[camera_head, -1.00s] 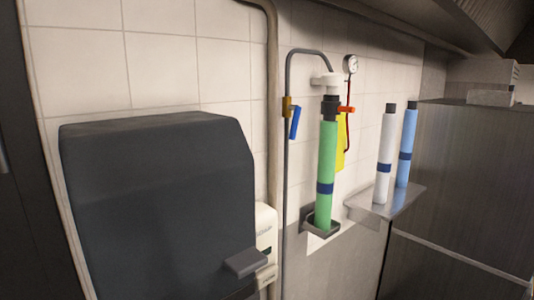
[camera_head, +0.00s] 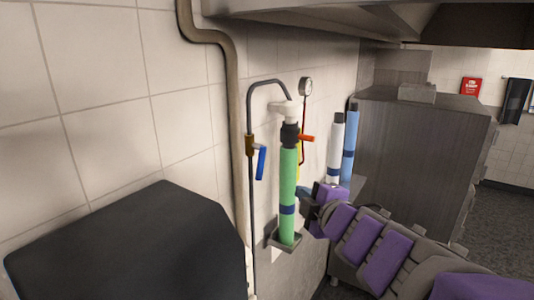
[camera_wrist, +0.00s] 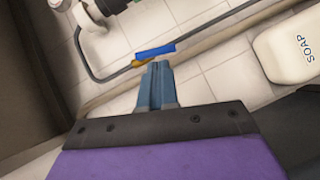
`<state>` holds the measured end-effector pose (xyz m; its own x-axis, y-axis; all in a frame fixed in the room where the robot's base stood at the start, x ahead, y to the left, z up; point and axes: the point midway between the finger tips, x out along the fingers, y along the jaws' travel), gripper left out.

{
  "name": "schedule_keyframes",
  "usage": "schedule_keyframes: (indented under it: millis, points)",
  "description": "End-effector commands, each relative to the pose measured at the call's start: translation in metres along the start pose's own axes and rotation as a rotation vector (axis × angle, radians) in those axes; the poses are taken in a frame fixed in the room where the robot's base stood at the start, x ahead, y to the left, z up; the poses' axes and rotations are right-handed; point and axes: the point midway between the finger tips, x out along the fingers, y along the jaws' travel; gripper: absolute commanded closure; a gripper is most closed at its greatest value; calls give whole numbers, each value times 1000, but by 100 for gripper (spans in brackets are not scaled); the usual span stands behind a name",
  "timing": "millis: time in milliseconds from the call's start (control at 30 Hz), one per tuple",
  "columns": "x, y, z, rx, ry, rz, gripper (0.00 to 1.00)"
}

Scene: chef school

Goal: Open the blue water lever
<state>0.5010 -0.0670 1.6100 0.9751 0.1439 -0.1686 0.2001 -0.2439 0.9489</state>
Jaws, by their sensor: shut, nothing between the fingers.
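The blue water lever (camera_head: 261,163) hangs down from a brass valve (camera_head: 250,144) on a grey pipe on the tiled wall. In the wrist view the blue lever (camera_wrist: 155,51) lies just past my fingertips, and I cannot tell whether they touch it. My gripper (camera_wrist: 157,64) is shut with nothing between its fingers. In the head view my purple and grey arm reaches in from the lower right, and its end (camera_head: 308,193) shows beside the green filter cylinder (camera_head: 288,180). The fingertips are hard to make out there.
A black box-shaped unit (camera_head: 130,245) fills the lower left. White and blue cylinders (camera_head: 336,150) stand on a shelf at the right, before a metal cabinet (camera_head: 410,150). An orange handle (camera_head: 307,138) and a gauge (camera_head: 305,87) sit by the filter. A soap dispenser (camera_wrist: 296,48) shows in the wrist view.

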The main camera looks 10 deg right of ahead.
Motion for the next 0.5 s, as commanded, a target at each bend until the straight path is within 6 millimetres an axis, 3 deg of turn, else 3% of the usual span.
schedule_keyframes:
  millis: [167, 500]
  points:
    - [1, 9, -20, -55, 72, 4, 100]
    - [38, 9, -11, -48, 74, 4, 100]
